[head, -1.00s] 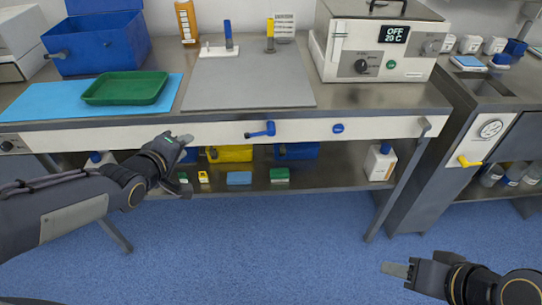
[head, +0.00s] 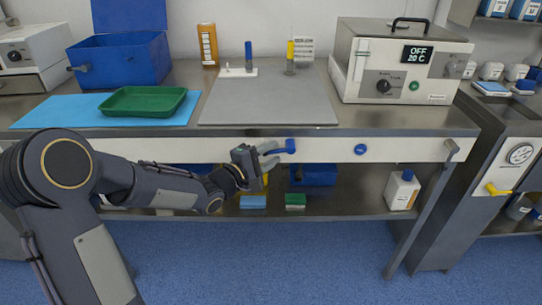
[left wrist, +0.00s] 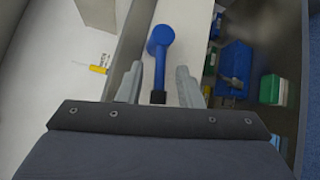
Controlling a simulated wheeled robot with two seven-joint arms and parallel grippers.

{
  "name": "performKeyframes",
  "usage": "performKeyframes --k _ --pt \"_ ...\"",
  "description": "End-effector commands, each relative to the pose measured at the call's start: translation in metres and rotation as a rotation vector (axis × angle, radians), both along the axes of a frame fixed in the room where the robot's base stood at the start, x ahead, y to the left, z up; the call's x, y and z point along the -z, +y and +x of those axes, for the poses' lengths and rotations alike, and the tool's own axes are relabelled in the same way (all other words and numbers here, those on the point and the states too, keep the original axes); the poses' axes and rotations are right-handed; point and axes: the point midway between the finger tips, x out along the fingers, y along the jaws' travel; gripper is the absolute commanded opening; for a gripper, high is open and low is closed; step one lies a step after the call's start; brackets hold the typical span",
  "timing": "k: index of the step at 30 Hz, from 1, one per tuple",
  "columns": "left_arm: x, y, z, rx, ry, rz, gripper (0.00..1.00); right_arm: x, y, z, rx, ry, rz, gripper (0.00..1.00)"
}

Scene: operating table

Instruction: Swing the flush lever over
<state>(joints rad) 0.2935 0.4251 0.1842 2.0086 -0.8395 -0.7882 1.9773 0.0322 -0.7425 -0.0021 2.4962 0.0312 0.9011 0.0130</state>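The blue lever (head: 290,146) sits on the white front panel of the table, its handle pointing left. My left gripper (head: 271,156) is at the handle, in front of the panel. In the left wrist view my left gripper (left wrist: 159,72) is open, one finger on each side of the handle. The lever's round blue end (left wrist: 160,38) lies beyond the fingertips, and a dark piece shows at the near end of the handle. I cannot tell whether either finger touches it. My right gripper is out of view.
A round blue knob (head: 360,149) is on the same panel to the right. A shelf below holds a blue bin (head: 318,174), small boxes and a white bottle (head: 402,190). A yellow lever (head: 497,189) is on the right cabinet under a gauge. A green tray (head: 143,101) lies above.

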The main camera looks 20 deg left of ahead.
Motion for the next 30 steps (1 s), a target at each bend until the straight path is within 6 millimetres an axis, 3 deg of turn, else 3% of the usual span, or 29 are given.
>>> performKeyframes --k 9,17,30 --pt "0.0002 -0.0016 0.0034 -0.002 0.001 0.001 0.33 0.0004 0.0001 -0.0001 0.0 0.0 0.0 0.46" --pt "0.0002 -0.0016 0.0032 -0.002 0.001 0.001 0.0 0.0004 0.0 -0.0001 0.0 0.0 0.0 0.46" --pt "0.0035 -0.0015 0.0032 -0.002 -0.004 -0.021 0.0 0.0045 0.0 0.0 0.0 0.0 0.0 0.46"
